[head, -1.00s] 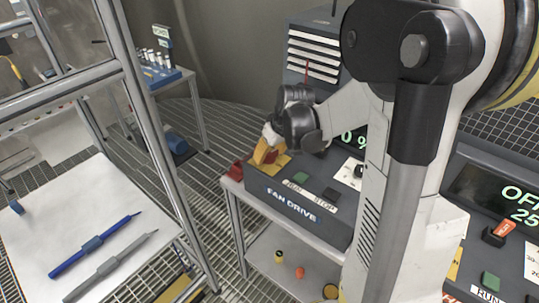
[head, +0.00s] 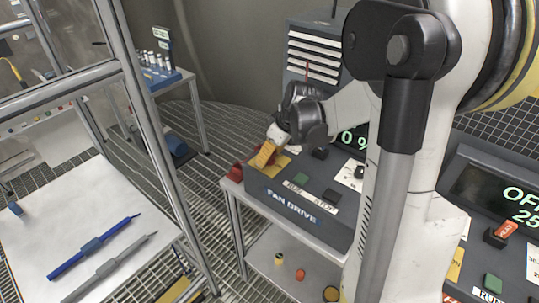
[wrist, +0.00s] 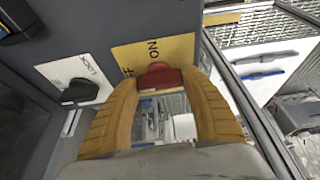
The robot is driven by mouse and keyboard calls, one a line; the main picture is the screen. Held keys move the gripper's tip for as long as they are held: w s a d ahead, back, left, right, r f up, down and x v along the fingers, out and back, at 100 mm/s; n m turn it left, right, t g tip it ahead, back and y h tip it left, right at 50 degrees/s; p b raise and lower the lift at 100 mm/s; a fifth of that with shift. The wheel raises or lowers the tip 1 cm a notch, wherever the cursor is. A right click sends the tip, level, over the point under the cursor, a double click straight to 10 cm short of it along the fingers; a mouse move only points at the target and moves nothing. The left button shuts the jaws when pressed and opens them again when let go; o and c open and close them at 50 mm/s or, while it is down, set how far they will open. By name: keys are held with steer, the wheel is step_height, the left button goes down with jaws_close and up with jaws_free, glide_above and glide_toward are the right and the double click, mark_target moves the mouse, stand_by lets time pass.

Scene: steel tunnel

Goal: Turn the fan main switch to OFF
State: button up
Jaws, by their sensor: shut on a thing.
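The fan main switch's red handle (wrist: 160,76) shows in the wrist view beside a yellow plate (wrist: 140,55) marked ON, with the OFF label partly covered. The yellow fingers of my gripper (wrist: 160,84) close around this handle from both sides. In the head view my gripper (head: 263,155) is at the left end of the FAN DRIVE box (head: 293,207), by the yellow plate (head: 279,164). The fingers and wrist hide much of the switch there. I cannot tell exactly which label the handle points at.
A LOCK label (wrist: 90,72) with a black knob (wrist: 79,91) is left of the handle in the wrist view. Green (head: 301,179) and black (head: 331,194) buttons sit on the box. A second console (head: 510,200) is at right; a white table (head: 60,215) stands left.

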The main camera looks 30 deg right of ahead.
steer(key=o, duration=1.2)
steer(key=shift+c, duration=0.2)
steer(key=v, duration=1.2)
steer(key=s+a+f+m+t+b, duration=0.1)
steer(key=s+a+f+b, duration=0.3)
steer(key=a, duration=0.4)
steer(key=s+a+f+m+t+h+b, duration=0.1)
steer(key=s+a+f+m+b, duration=0.2)
steer(key=s+a, duration=0.6)
step_height(320, 180, down, 3)
steer(key=shift+s+f+t+h+b, duration=0.1)
steer(key=shift+s+t+h+b, duration=0.25)
steer(key=shift+b, duration=0.7)
